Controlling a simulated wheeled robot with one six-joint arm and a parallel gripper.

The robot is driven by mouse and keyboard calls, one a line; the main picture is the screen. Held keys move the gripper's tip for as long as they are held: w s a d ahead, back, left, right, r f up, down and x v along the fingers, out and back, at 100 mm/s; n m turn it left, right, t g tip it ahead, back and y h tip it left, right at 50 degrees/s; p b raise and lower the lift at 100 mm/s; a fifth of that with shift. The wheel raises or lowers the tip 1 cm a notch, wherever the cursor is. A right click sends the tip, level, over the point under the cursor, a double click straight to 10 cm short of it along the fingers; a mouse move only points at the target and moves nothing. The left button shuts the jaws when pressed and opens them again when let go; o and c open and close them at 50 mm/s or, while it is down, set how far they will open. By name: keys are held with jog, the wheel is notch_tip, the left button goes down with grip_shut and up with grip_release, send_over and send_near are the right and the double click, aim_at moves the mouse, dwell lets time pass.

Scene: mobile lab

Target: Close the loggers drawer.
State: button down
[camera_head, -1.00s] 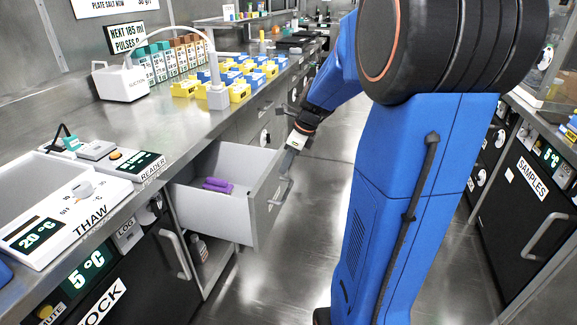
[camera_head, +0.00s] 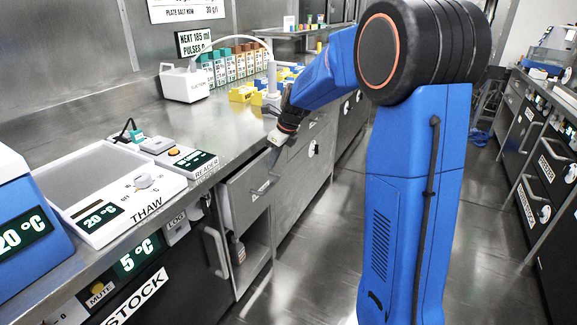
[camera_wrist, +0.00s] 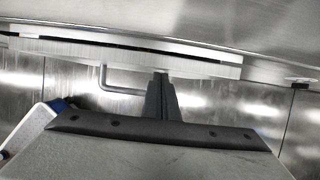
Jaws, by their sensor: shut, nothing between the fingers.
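The drawer, with a grey metal front (camera_head: 240,199), sits under the counter below the reader. Its front is nearly in line with the cabinet, and its inside is hidden in the head view. In the wrist view, the top edge of the drawer front (camera_wrist: 210,68) stands slightly out, with a dark gap behind it. The bar handle (camera_wrist: 122,91) is left of my fingers. My gripper (camera_head: 277,140) is shut and empty, at the upper right part of the drawer front; its fingertips (camera_wrist: 161,76) look up against the front. I cannot tell whether they touch.
An open shelf with a bottle (camera_head: 237,250) is below the drawer. The counter (camera_head: 235,125) above holds the reader (camera_head: 185,155), the thaw plate unit (camera_head: 110,205) and yellow and blue blocks (camera_head: 243,93). The aisle floor is clear. A dark cabinet (camera_head: 535,165) lines the right side.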

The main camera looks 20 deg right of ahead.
aim_at(267, 154)
jog(key=shift+w+a, duration=0.95)
jog(key=shift+w, duration=0.3)
